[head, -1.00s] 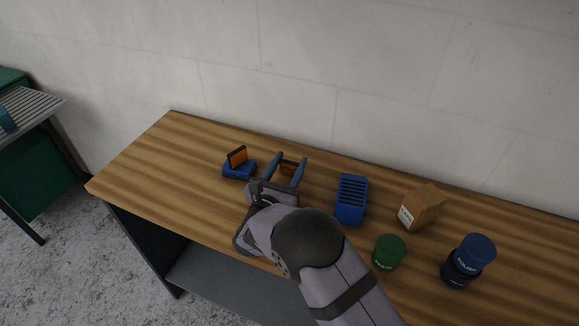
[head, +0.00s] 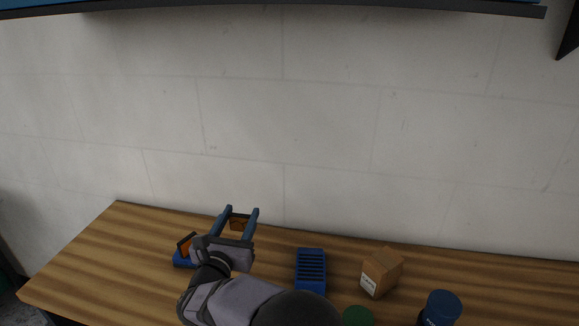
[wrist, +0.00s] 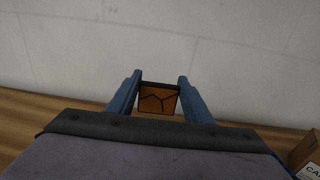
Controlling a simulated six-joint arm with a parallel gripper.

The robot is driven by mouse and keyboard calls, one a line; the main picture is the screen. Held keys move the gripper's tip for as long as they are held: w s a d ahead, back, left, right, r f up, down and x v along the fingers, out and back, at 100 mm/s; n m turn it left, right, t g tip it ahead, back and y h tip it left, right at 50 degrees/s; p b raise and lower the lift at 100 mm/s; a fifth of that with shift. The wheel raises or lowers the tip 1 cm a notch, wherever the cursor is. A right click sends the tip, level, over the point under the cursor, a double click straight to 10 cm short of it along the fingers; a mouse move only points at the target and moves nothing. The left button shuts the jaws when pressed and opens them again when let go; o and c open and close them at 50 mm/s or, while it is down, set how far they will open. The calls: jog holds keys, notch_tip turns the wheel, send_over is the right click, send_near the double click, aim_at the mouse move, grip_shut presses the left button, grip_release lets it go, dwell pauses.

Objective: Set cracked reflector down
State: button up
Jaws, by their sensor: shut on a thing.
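The cracked reflector (wrist: 158,98) is an orange plate in a dark frame with black crack lines across it. It sits between the two blue fingers of my gripper (head: 239,221), which is shut on it. In the head view the reflector (head: 240,222) shows between the fingertips, in front of the wall and above the back part of the wooden bench. I cannot tell its exact height over the bench. A second orange reflector (head: 186,243) stands in a blue holder (head: 182,262) to the left of my gripper, partly hidden by my arm.
On the bench (head: 90,262), a blue slotted rack (head: 311,270), a labelled cardboard box (head: 383,271), a green-lidded jar (head: 357,316) and a blue-lidded jar (head: 442,307) stand to the right. A shelf edge (head: 270,9) runs overhead. The bench's left end is clear.

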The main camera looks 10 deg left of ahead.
aim_at(240, 216)
notch_tip(240, 216, up, 4)
jog(key=p, duration=0.4)
jog(key=shift+r, duration=0.2)
jog(key=shift+d, duration=0.1)
